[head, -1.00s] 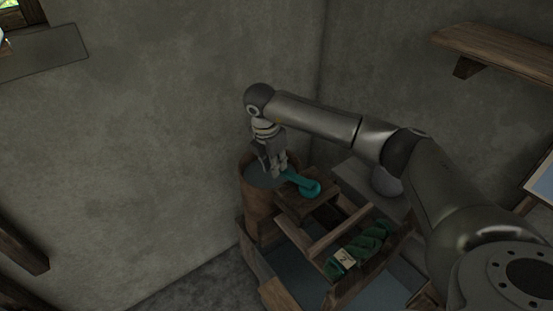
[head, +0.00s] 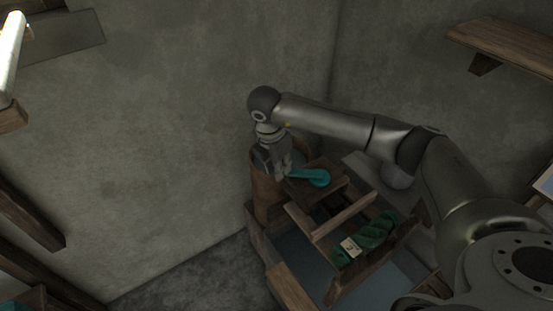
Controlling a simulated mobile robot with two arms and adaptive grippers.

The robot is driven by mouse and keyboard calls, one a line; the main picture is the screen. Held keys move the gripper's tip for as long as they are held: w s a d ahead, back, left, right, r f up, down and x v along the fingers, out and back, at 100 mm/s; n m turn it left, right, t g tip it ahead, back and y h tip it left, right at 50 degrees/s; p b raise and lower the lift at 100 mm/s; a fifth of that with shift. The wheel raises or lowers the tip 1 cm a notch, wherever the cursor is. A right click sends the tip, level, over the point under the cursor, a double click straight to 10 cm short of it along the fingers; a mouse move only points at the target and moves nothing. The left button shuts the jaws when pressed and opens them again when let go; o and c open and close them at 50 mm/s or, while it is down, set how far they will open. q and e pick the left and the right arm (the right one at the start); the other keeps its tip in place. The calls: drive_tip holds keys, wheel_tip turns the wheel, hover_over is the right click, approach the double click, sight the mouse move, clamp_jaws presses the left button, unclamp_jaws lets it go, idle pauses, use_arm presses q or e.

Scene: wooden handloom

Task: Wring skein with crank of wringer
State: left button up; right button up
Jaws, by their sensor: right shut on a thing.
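A teal crank (head: 314,178) with a rounded end sits on the dark wooden block of the wringer (head: 326,192) in the head view. My right gripper (head: 283,173) comes down from above and is shut on the left end of the crank, whose grip its fingers hide. A dark green twisted skein (head: 373,232) with a pale tag (head: 350,247) lies across the wooden frame to the lower right of the crank, apart from the gripper. My left gripper is not in view.
A brown barrel-like vessel (head: 264,190) stands close behind and left of my right gripper. A wooden trough frame (head: 290,291) with a blue-grey inside lies below. Grey walls (head: 200,130) meet in a corner behind. A wooden shelf (head: 505,42) is at upper right.

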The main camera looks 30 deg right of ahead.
drive_tip(key=shift+s+d+f+p, duration=0.15)
drive_tip(key=shift+s+p, duration=0.5)
drive_tip(key=shift+s, duration=1.6)
clamp_jaws()
drive_tip(key=shift+f, duration=0.1)
drive_tip(key=o, duration=0.6)
unclamp_jaws()
drive_tip(key=shift+s, duration=0.1)
drive_tip(key=shift+c, duration=0.2)
drive_tip(key=o, duration=0.7)
drive_tip(key=shift+s+d+r, duration=0.15)
drive_tip(key=shift+s+r, duration=0.05)
drive_tip(key=shift+s, duration=0.1)
drive_tip(key=o, duration=0.7)
drive_tip(key=shift+w, duration=0.2)
drive_tip(key=shift+a, duration=0.25)
drive_tip(key=shift+r, duration=0.1)
